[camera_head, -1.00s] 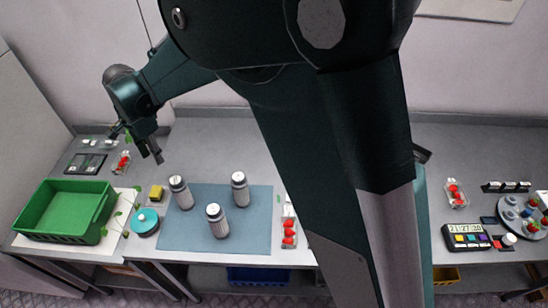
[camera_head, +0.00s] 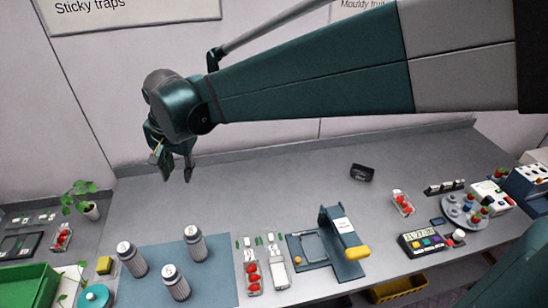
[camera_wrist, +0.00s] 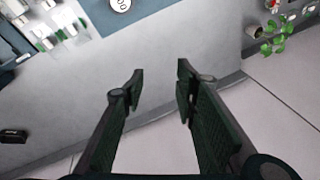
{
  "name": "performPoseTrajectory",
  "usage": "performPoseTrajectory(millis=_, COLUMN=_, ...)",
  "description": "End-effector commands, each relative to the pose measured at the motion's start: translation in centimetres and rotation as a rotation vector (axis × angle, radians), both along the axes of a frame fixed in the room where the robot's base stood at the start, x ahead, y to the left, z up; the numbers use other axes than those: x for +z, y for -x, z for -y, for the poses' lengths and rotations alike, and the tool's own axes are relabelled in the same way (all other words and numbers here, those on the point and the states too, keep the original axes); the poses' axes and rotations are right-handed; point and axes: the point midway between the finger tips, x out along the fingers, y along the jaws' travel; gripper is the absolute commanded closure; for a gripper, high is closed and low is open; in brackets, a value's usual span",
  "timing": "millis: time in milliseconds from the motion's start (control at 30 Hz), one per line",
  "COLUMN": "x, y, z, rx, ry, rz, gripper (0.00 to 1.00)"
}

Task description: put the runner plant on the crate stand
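The green crate (camera_head: 28,287) is partly cut off at the lower left. I cannot tell which thing is the crate stand.
Several grey canisters (camera_head: 172,282) stand on the blue mat (camera_head: 212,268). A punnet of red berries (camera_head: 252,278) and a blue-grey device (camera_head: 343,243) stand to the right. A berry punnet (camera_head: 62,237) stands near the plant. The bench behind the mat is clear.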

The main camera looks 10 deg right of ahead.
Motion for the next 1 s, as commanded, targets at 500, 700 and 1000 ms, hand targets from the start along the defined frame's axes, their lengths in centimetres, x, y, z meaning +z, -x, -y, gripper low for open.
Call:
performPoseTrajectory(millis=500, x=3.0, y=4.4, z=13.9, rx=0.104, ry=0.043, rz=0.130, gripper=0.70)
performPoseTrajectory(millis=700, x=3.3, y=6.7, z=18.6, rx=0.145, ry=0.073, rz=0.180, gripper=0.70)
performPoseTrajectory(millis=1000, x=3.1, y=10.6, z=24.8, rx=0.203, ry=0.128, rz=0.252, gripper=0.70)
